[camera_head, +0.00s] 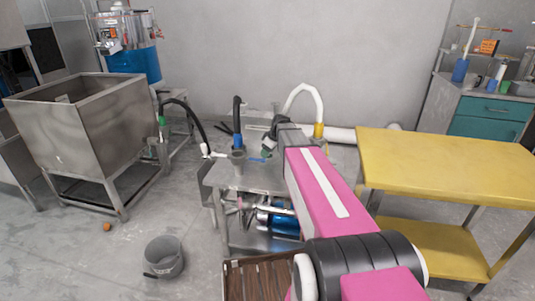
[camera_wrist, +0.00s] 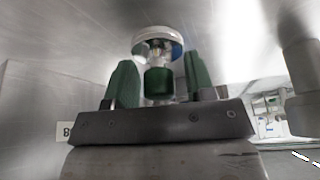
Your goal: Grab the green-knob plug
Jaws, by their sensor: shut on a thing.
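In the wrist view the green-knob plug has a dark green knob (camera_wrist: 158,82) and a pale round disc (camera_wrist: 155,40) beyond it. My gripper (camera_wrist: 158,62) has its two green fingers on either side of the knob and is shut on the plug. The picture is blurred, so the exact contact is hard to see. In the head view my gripper (camera_head: 267,152) is over the metal grinder table (camera_head: 228,180), largely hidden by my pink arm. The plug cannot be made out there.
A yellow table (camera_head: 450,165) is at right, a steel bin (camera_head: 85,125) at left. A grey bucket (camera_head: 163,257) stands on the floor.

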